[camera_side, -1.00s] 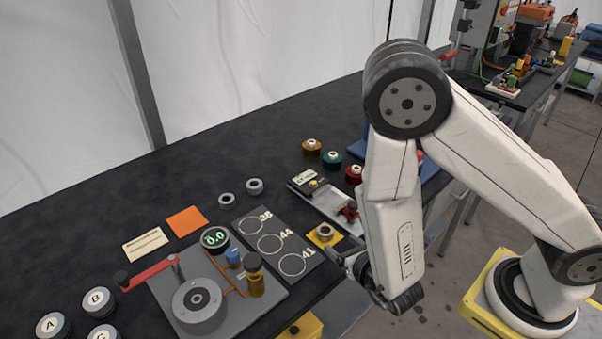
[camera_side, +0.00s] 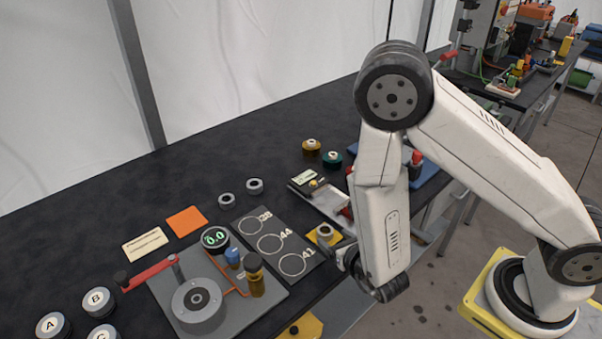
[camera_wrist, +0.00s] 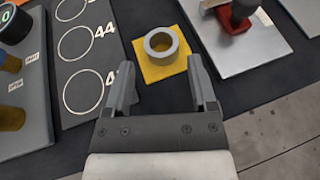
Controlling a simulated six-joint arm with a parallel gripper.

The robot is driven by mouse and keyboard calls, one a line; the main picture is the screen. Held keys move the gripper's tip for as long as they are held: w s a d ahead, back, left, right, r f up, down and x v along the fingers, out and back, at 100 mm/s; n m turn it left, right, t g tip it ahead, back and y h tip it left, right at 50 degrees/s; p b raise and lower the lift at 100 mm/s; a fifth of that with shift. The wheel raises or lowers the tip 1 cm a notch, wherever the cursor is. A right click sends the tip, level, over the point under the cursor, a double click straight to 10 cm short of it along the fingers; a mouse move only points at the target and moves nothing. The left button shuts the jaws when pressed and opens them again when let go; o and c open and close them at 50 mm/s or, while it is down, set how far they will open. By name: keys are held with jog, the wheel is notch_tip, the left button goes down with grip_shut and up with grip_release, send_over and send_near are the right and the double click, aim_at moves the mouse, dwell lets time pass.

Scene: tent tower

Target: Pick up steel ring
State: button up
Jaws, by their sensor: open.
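The steel ring (camera_wrist: 161,44) is a thick grey ring lying flat on a yellow square pad (camera_wrist: 163,69) near the front edge of the table. It also shows in the side view (camera_side: 324,232), just left of my gripper. My gripper (camera_wrist: 160,75) is open and empty, with its two fingers pointing towards the pad. In the wrist view the ring lies ahead of the fingertips, roughly centred between them. In the side view my gripper (camera_side: 343,253) is at the table's front edge and its fingers are partly hidden by my wrist.
A dark board with printed circles (camera_side: 270,244) lies left of the pad. A grey press station with a red lever (camera_side: 150,272) stands further left. A metal plate with a red-based clamp (camera_wrist: 240,30) is to the right. Two loose grey rings (camera_side: 240,192) lie behind.

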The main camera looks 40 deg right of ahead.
aim_at(327, 232)
jog(key=shift+x, duration=2.2)
grip_shut()
